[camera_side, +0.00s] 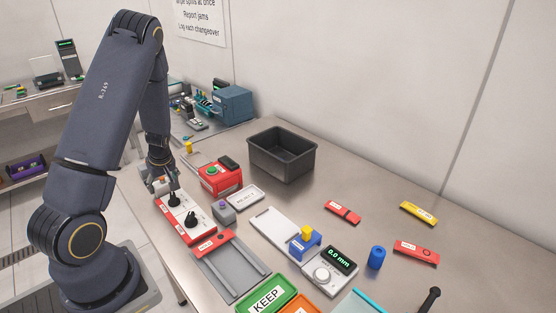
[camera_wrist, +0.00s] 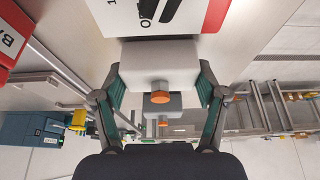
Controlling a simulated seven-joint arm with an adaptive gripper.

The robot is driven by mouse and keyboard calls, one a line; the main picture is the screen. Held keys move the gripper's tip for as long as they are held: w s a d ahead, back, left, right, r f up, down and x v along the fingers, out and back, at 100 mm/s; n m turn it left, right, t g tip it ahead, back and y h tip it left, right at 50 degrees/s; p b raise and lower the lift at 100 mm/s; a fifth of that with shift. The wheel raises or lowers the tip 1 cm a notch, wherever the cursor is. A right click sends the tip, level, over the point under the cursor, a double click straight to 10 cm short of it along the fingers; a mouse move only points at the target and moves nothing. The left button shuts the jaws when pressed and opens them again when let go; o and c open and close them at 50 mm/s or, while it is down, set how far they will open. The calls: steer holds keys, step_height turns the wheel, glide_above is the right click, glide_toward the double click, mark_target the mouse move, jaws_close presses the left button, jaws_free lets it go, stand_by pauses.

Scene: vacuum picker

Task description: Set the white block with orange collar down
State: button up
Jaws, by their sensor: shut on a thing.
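The white block (camera_wrist: 158,62) is between the two fingers of my gripper (camera_wrist: 159,88) in the wrist view, with its orange collar (camera_wrist: 160,98) facing the camera. The gripper is shut on it. In the side view my gripper (camera_side: 163,174) is low at the left end of the red and white panel with black knobs (camera_side: 185,214). The block shows there only as a small pale patch with a bit of orange, partly hidden by the gripper. I cannot tell whether it touches the surface below.
A red box with a green button (camera_side: 220,179), a grey block with a purple top (camera_side: 223,212) and a white labelled tray (camera_side: 243,199) stand nearby. A black bin (camera_side: 282,160) is at the back. Bare table lies right of the bin.

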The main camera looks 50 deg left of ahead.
steer(key=o, duration=1.2)
steer(key=v, duration=1.2)
steer(key=w+d+r+m+t+h, duration=0.2)
steer(key=d+r+m, duration=0.3)
steer(key=d, duration=0.4)
steer(key=w+d+r+m+t+h, duration=0.15)
steer(key=d+r+m, duration=0.3)
steer(key=d, duration=0.55)
steer(key=s+d+r+m, duration=0.2)
steer(key=d, duration=0.1)
steer(key=s+d+r+m+t, duration=0.1)
steer(key=s+d+r+m, duration=0.1)
steer(key=d+m, duration=0.1)
steer(key=s+d+r+m+t+h, duration=0.1)
steer(key=s+d+r+m, duration=0.1)
steer(key=s+d+m, duration=0.1)
steer(key=shift+d+r+m, duration=0.2)
steer(key=shift+d+m, duration=0.05)
steer(key=shift+d, duration=0.3)
steer(key=shift+o, duration=0.2)
